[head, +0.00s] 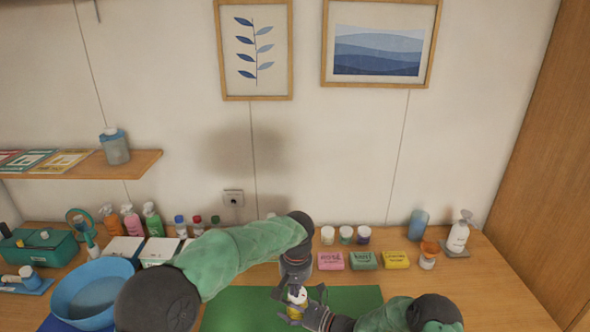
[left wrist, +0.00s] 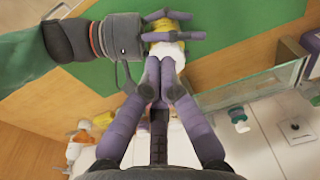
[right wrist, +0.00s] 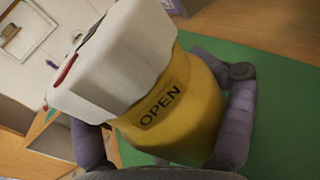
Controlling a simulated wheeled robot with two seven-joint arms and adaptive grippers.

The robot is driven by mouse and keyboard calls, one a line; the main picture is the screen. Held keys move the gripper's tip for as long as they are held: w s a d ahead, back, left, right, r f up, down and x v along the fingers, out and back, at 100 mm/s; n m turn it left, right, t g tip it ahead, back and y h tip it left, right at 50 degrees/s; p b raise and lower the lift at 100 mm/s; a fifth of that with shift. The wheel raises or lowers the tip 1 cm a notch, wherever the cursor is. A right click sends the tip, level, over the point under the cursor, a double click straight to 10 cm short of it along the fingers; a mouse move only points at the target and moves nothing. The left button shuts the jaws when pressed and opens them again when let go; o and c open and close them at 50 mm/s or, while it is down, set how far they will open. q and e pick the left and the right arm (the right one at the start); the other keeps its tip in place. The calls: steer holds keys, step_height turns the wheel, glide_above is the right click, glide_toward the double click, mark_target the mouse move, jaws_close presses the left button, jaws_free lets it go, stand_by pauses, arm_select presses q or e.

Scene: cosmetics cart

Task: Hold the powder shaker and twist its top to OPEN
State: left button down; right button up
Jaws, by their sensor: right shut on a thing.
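The powder shaker (right wrist: 172,105) has a yellow body with the word OPEN on it and a white top (right wrist: 118,58) with a red mark. In the head view the shaker (head: 296,298) is small and partly covered between my two grippers. My right gripper (left wrist: 178,26) is shut on the yellow body, with its fingers on either side. My left gripper (left wrist: 165,68) has its fingertips drawn together close to the white top (left wrist: 165,50). I cannot tell whether they touch it. No left finger shows on the top in the right wrist view.
A green mat (head: 355,300) lies below the shaker. Soap boxes (head: 362,260) and small jars (head: 346,235) stand behind it. A blue bowl (head: 92,290) stands at the left, with several bottles (head: 131,220) behind. A white pump bottle (head: 459,233) stands at the right.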

arm_select(q)
step_height(320, 180, down, 7)
steer(key=shift+w+r, duration=0.15)
steer(key=shift+w, duration=0.1)
stand_by(0.3)
steer(key=shift+w, duration=0.15)
stand_by(0.5)
steer(key=shift+d, duration=0.9)
stand_by(0.7)
